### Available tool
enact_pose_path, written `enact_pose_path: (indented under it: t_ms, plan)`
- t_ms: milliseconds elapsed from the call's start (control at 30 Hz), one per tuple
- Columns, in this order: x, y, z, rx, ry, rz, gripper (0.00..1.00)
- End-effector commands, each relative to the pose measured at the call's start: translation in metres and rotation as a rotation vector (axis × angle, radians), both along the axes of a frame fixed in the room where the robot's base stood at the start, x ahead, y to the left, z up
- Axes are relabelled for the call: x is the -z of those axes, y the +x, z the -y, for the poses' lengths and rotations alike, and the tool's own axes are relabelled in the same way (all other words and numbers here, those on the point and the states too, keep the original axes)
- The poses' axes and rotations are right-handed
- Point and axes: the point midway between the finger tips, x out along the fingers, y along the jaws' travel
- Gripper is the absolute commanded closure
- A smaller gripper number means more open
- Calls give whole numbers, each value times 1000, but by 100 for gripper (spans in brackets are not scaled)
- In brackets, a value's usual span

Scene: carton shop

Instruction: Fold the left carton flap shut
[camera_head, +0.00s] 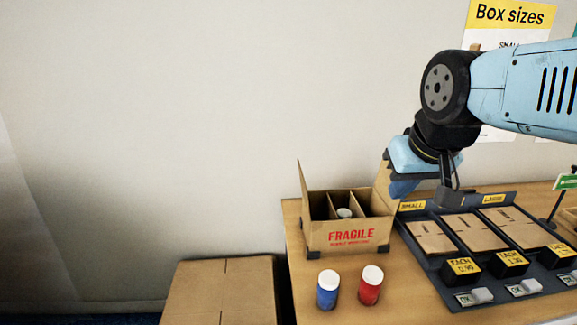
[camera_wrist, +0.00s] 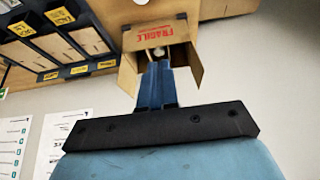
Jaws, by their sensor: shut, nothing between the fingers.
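The open cardboard carton (camera_head: 336,238), marked FRAGILE, stands on the wooden table. Its left flap (camera_head: 305,187) stands upright, and its right flap (camera_head: 384,188) also stands up, leaning outward. Dividers and a pale round item (camera_head: 344,212) show inside. My gripper (camera_head: 400,188) is shut and empty, pointing down beside the right flap; I cannot tell whether they touch. The wrist view shows the carton (camera_wrist: 150,40) upside down, its flaps spread to either side of my closed fingers (camera_wrist: 158,68). The fingers hide part of the carton's opening.
A blue-and-white jar (camera_head: 327,291) and a red-and-white jar (camera_head: 371,287) stand in front of the carton. The dark size rack (camera_head: 428,258) with flat cartons lies to the right. A large closed box (camera_head: 222,295) sits at lower left. Space left of the carton is clear.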

Motion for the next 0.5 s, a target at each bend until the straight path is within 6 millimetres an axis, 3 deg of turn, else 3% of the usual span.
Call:
enact_pose_path:
  t_ms: [333, 500]
  plan:
    - [-2, 4, -1, 0, -1, -6, 100]
    - [-7, 26, 0, 12, -13, -48, 100]
